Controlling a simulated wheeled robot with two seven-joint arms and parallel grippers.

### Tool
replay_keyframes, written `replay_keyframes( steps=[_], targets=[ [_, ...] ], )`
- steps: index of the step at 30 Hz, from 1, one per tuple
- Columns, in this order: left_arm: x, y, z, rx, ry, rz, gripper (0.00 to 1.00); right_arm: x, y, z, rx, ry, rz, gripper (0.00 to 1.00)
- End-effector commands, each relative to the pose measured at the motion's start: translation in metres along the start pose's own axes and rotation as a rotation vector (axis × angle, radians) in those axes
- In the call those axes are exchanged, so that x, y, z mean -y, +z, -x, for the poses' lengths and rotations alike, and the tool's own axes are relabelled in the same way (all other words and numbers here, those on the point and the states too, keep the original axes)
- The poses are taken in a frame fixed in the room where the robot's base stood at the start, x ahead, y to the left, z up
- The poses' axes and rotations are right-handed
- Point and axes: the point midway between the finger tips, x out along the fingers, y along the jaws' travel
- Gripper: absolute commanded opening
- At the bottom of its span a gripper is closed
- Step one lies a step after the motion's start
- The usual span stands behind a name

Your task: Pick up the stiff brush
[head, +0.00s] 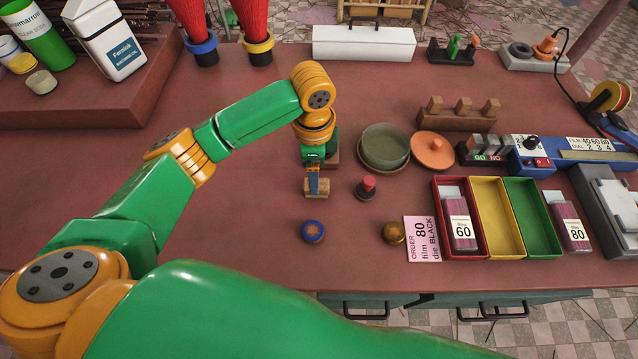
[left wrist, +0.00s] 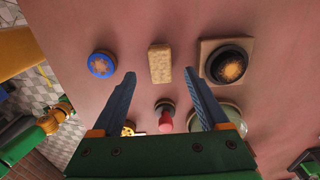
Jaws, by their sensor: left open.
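A tan, rough-topped block (head: 317,187), which looks like the stiff brush, lies on the red-brown table. In the left wrist view the block (left wrist: 160,62) sits between and just beyond the fingertips, its long side running along the fingers. My left gripper (head: 313,188) is open and points down over it, hiding part of it in the head view. In the left wrist view the two blue fingers (left wrist: 159,76) stand apart with nothing between them. Bristles cannot be made out. My right gripper is not in view.
A blue-rimmed round piece (head: 313,231) and a brass one (head: 394,232) stand in front. A red-topped stamp-like piece (head: 366,187) and a glass bowl (head: 384,147) stand to the right. A black disc on a square base (left wrist: 231,64) lies close behind the block.

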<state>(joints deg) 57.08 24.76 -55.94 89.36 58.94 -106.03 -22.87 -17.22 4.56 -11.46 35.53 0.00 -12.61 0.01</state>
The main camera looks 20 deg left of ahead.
Motion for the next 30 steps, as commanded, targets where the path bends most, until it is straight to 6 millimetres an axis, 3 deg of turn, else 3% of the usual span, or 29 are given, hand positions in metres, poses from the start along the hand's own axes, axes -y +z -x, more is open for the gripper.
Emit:
replay_keyframes(
  steps=[9, 17, 25, 26, 30],
  targets=[
    [-0.001, -0.002, -0.054, 0.003, 0.002, 0.001, 0.78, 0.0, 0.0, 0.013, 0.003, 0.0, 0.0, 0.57],
    [-0.001, -0.003, -0.06, 0.001, -0.002, -0.001, 0.78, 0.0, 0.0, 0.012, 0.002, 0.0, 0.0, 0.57],
    [-0.001, -0.003, -0.06, 0.001, -0.002, -0.001, 0.05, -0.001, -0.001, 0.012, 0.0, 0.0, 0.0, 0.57],
    [-0.001, -0.003, -0.06, 0.001, -0.002, -0.001, 0.0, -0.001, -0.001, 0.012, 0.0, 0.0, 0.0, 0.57],
    [-0.001, -0.003, -0.059, 0.001, -0.002, -0.001, 0.0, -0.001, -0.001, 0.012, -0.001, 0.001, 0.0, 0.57]
  ],
)
